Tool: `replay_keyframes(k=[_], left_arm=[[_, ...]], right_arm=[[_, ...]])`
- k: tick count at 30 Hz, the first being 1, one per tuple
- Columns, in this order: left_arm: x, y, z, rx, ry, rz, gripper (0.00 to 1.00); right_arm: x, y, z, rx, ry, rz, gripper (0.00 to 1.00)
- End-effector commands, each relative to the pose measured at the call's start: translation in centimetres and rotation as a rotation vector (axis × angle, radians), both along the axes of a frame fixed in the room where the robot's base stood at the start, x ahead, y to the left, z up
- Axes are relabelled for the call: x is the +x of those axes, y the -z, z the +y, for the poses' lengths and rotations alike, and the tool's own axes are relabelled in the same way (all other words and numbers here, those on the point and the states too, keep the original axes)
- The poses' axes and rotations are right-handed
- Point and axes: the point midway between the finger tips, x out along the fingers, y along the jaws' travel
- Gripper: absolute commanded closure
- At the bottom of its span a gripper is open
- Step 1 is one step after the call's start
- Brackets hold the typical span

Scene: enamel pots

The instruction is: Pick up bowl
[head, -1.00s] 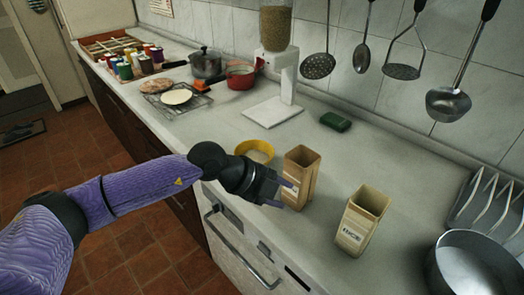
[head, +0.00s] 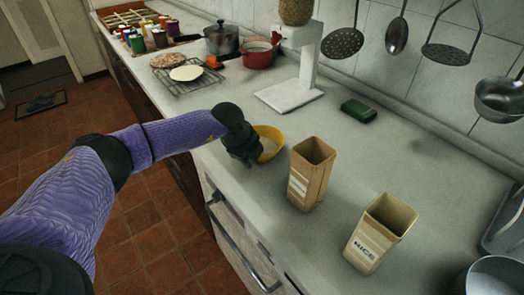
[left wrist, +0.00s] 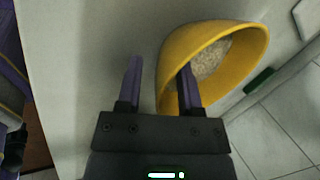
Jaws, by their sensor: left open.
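The yellow bowl (head: 273,141) stands on the counter near its front edge, with pale grain inside. My left gripper (head: 245,156) is at the bowl's near left side and hides part of it in the head view. In the left wrist view the bowl (left wrist: 243,78) shows its grain and rim. There my left gripper (left wrist: 160,65) is open, with one finger over the bowl's inside and the other outside, so the near wall lies between them. I cannot tell whether the fingers touch it. My right gripper is not in view.
Two open tan boxes stand right of the bowl: one close by (head: 310,175), one labelled RICE (head: 377,233). A white dispenser stand (head: 290,96) and green block (head: 358,111) are behind. A wire rack (head: 187,77) and red pot (head: 258,54) stand farther back.

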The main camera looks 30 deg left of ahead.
Motion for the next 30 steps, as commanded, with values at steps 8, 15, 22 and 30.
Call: replay_keyframes(k=[8, 15, 22, 30], left_arm=[[-0.02, -0.13, -0.02, -0.001, 0.000, 0.000, 0.92], [-0.03, -0.13, -0.03, -0.001, 0.000, 0.000, 1.00], [-0.04, -0.13, -0.04, -0.001, 0.000, 0.000, 1.00], [-0.03, -0.12, -0.04, 0.000, 0.001, 0.000, 1.00]], right_arm=[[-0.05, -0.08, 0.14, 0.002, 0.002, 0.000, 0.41], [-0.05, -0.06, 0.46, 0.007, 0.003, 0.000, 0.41], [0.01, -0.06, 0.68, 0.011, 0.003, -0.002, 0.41], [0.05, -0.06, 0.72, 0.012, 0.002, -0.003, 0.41]])
